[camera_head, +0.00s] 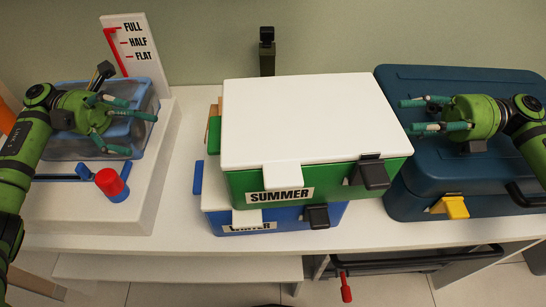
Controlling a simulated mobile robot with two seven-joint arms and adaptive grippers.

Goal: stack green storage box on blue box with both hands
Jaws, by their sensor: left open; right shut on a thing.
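The green storage box (300,188), labelled SUMMER, has a broad white lid (305,120) and a dark front latch. It is above the blue box (282,221), labelled WINTER, and hides most of it. The green box sits a little to the right of the blue one; I cannot tell whether it rests fully on it. My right gripper (408,116) is at the green box's right edge, shut on its side; the exact contact is hard to see. My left gripper (136,130) is open and empty, left of both boxes and apart from them.
A clear blue-rimmed container (85,149) stands under my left gripper, near a red knob (109,182) and a FULL/HALF/FLAT sign (136,44). A dark blue case (460,85) with a yellow latch is at the right. Bare white shelf shows left of the boxes.

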